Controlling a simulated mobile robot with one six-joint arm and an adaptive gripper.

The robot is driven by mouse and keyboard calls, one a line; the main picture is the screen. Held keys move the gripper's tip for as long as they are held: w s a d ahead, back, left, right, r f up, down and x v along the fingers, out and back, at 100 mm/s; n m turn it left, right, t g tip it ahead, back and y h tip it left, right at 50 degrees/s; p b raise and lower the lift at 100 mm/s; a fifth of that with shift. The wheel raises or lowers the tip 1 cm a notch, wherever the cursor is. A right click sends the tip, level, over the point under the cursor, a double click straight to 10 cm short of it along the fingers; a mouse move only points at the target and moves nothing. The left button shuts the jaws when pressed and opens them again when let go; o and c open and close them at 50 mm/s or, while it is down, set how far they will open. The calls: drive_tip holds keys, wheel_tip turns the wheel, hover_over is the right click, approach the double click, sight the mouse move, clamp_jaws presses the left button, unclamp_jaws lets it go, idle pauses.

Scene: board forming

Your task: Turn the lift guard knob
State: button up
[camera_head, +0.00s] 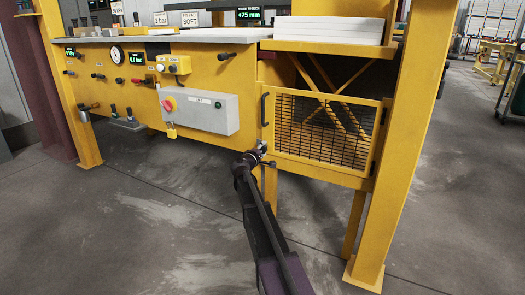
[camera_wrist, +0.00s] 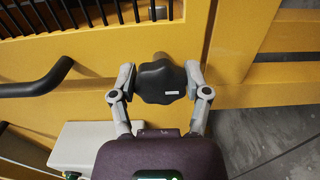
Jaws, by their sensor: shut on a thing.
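The lift guard knob (camera_wrist: 162,82) is a black lobed knob with a small pale label, seen in the wrist view against the yellow frame. My gripper (camera_wrist: 160,78) is shut on it, with one grey finger on each side. In the head view my gripper (camera_head: 259,153) is at the lower left corner of the mesh guard (camera_head: 320,128), and the knob is too small and covered to make out clearly. The guard stands closed in its yellow frame under the lift, as far as I can see.
A black handle (camera_head: 264,109) is on the guard's left edge, also close left of my gripper in the wrist view (camera_wrist: 35,80). White boards (camera_head: 328,30) lie on the lift above. The floor in front is clear.

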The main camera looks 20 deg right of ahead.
drive_tip(key=shift+d, duration=0.2)
drive_tip(key=o, duration=1.1)
drive_tip(key=shift+o, duration=0.2)
drive_tip(key=shift+a, duration=0.2)
drive_tip(key=v, duration=1.2)
drive_tip(key=shift+s+d, duration=0.1)
drive_tip(key=shift+d, duration=0.05)
